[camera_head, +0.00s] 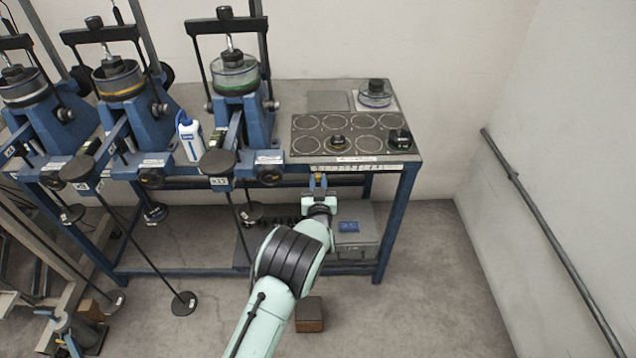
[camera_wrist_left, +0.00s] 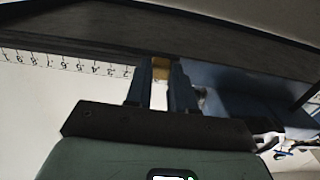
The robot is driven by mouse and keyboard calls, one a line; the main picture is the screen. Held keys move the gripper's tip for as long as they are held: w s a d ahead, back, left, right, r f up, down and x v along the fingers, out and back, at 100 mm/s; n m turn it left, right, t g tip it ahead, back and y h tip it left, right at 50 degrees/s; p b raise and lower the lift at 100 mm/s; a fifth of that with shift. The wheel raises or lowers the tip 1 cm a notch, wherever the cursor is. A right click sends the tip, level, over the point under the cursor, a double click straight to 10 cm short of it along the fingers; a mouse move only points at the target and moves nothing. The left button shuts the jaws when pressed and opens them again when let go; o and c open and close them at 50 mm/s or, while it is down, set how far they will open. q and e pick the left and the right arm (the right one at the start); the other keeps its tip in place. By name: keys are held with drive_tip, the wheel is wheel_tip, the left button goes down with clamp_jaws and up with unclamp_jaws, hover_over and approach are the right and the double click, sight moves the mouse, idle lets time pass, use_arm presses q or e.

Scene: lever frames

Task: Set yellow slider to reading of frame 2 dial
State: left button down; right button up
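The yellow slider (camera_wrist_left: 160,68) sits at the scale strip on the table's front edge, small and partly hidden by my fingers. The printed numbers of the scale (camera_wrist_left: 65,65) show left of it in the wrist view. My left gripper (camera_head: 318,181) is at the front edge, with its fingers on both sides of the slider and seeming to touch it. In the head view the scale (camera_head: 362,167) runs right from there. Lever frames stand on the left, with black dials (camera_head: 151,178) (camera_head: 270,175) on their fronts; their readings are too small to tell. My right gripper is out of view.
The blue table (camera_head: 400,215) carries a plate with several ringed spots (camera_head: 345,132) and small cells. A white bottle (camera_head: 190,138) stands between two frames. Hanging weight rods (camera_head: 184,303) are at the lower left. A grey box (camera_head: 357,225) is under the table. Floor at right is clear.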

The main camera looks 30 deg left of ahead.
sight(344, 173)
use_arm(q)
drive_tip(key=w+d, duration=0.1)
drive_tip(key=d, duration=0.1)
drive_tip(key=w+d+b, duration=0.1)
drive_tip(key=w+d, duration=0.2)
drive_tip(key=d, duration=0.2)
drive_tip(key=shift+w+b, duration=0.2)
drive_tip(key=shift+b, duration=0.1)
drive_tip(key=shift+s, duration=0.1)
drive_tip(key=c, duration=1)
unclamp_jaws()
drive_tip(key=shift+o, duration=0.2)
drive_tip(key=v, duration=1.3)
drive_tip(key=shift+s, duration=0.15)
drive_tip(key=shift+d, duration=0.1)
